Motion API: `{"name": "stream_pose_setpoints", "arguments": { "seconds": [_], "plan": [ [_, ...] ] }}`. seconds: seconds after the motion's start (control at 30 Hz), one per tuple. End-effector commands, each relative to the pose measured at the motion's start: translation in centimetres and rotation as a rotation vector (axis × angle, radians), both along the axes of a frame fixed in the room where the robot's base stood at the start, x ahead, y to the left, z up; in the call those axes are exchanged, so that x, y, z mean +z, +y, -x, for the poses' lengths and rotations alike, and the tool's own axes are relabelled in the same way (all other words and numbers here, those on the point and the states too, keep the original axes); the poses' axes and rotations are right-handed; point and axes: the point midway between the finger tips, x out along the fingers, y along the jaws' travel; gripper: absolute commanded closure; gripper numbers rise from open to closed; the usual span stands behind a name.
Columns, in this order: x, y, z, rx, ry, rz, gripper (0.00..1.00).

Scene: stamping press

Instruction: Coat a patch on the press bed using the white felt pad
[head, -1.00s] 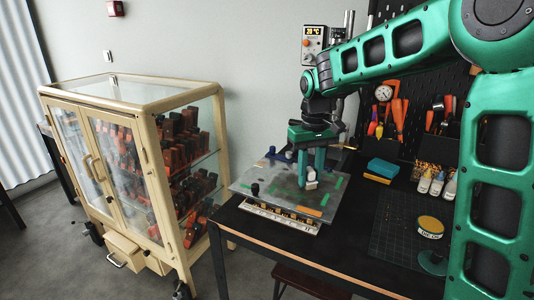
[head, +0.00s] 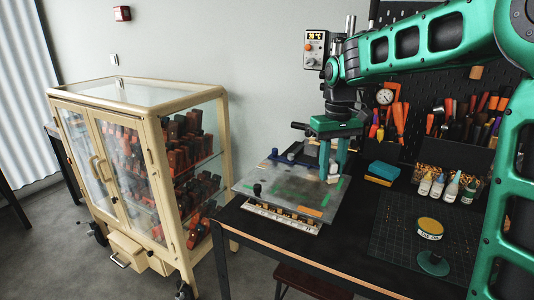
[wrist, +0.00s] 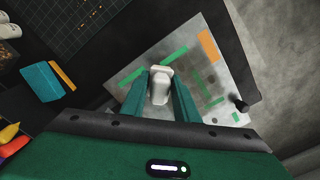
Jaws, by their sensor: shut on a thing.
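My gripper (head: 331,168) is shut on the white felt pad (head: 333,177), which sticks out between its green fingers. The pad also shows in the wrist view (wrist: 160,84) between the two fingertips. The press bed (head: 262,183) is a grey metal plate on the table, with several green patches and an orange strip on top. My gripper is over the right part of the plate. I cannot tell whether the pad touches the plate. In the wrist view, the fingers and palm hide the near part of the bed (wrist: 226,100).
Blue and yellow sponges (head: 382,171), small bottles (head: 438,187) and a yellow-topped tin (head: 430,228) stand to the right. A glass cabinet (head: 150,170) is at left. The table front is clear.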

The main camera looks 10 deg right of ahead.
Motion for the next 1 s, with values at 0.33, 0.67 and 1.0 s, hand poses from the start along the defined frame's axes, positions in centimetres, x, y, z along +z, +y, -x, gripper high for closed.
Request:
{"name": "stream_pose_setpoints", "arguments": {
  "seconds": [0.33,0.67,1.0],
  "plan": [
    [3.0,0.0,0.0,0.000,-0.001,0.000,0.93],
    [3.9,-0.1,0.0,-0.002,-0.001,0.000,0.93],
    [3.9,-0.2,0.0,-0.003,0.000,0.000,0.93]
  ]
}}
